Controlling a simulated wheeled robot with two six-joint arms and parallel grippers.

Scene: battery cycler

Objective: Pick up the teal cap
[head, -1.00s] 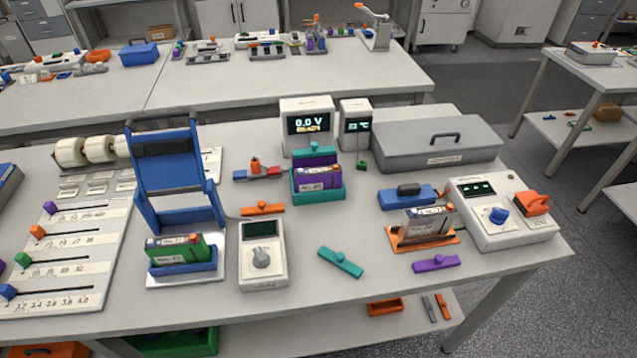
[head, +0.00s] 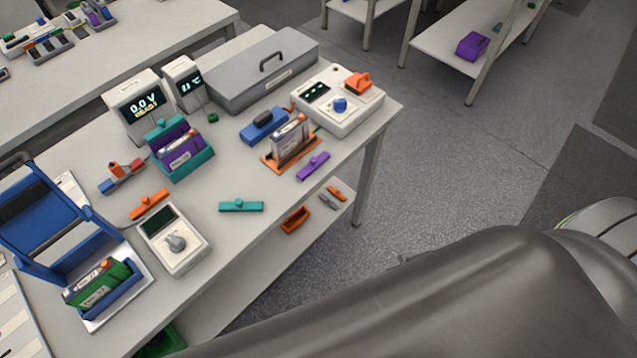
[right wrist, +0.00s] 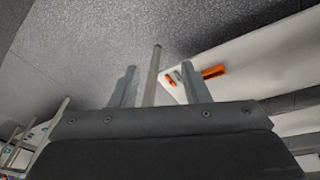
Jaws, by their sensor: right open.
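The teal cap (head: 241,206) is a flat bar with a small knob on top. It lies alone on the bench top near the front edge, between the white dial meter (head: 175,244) and the purple cap (head: 313,166). My right gripper (right wrist: 157,82) is open, its two fingers apart with nothing held between them. It points over the floor and the bench's lower shelf, and the teal cap does not show in the right wrist view. My left gripper is in no view.
An orange cap (head: 150,204) lies behind the meter. A teal holder (head: 187,165) with a purple battery and an orange holder (head: 276,163) stand farther back. The lower shelf (head: 238,277) bears an orange tray (head: 295,220). Open floor lies right of the bench.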

